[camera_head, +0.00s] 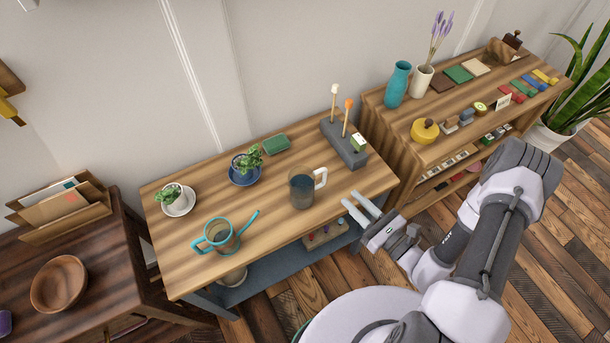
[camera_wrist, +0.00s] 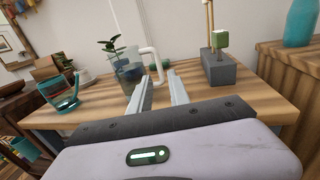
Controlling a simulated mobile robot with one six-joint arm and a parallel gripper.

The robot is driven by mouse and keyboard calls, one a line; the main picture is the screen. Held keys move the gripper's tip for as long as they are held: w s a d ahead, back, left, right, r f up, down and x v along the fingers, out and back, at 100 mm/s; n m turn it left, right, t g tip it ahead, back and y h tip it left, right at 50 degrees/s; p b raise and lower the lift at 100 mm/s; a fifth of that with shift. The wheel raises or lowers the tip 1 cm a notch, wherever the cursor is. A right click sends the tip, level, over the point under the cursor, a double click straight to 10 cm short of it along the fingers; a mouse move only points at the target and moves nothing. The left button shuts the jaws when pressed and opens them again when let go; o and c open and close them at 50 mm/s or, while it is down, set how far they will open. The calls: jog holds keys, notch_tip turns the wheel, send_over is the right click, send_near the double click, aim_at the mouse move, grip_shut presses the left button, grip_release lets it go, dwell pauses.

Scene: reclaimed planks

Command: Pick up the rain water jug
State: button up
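The rain water jug (camera_head: 301,189) is a clear jug with a white handle (camera_head: 321,178) and dark bluish water in it. It stands upright on the wooden table (camera_head: 235,205), near its front right. My gripper (camera_head: 349,198) is open and empty, to the right of the jug and apart from it, with its fingers pointing towards the handle side. In the wrist view the jug (camera_wrist: 127,70) is ahead and left of the two parted fingers (camera_wrist: 158,76), and the handle (camera_wrist: 153,62) shows just beyond the fingertips.
A teal-handled watering can (camera_head: 222,237) stands at the table's front left. Potted plants (camera_head: 245,168) (camera_head: 176,199) and a green block (camera_head: 276,144) are behind. A grey block with upright sticks (camera_head: 343,143) stands at the back right. Bare wood surrounds the jug.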

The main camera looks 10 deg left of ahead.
aim_at(326, 176)
jog(key=b+x, duration=0.2)
jog(key=x, duration=0.7)
jog(key=shift+a+f, duration=0.1)
jog(key=shift+a, duration=0.05)
jog(key=b+x, duration=0.2)
jog(key=x, duration=0.3)
jog(key=shift+a+f, duration=0.15)
jog(key=shift+a, duration=0.05)
jog(key=shift+w, duration=0.1)
grip_shut()
dwell(0.3)
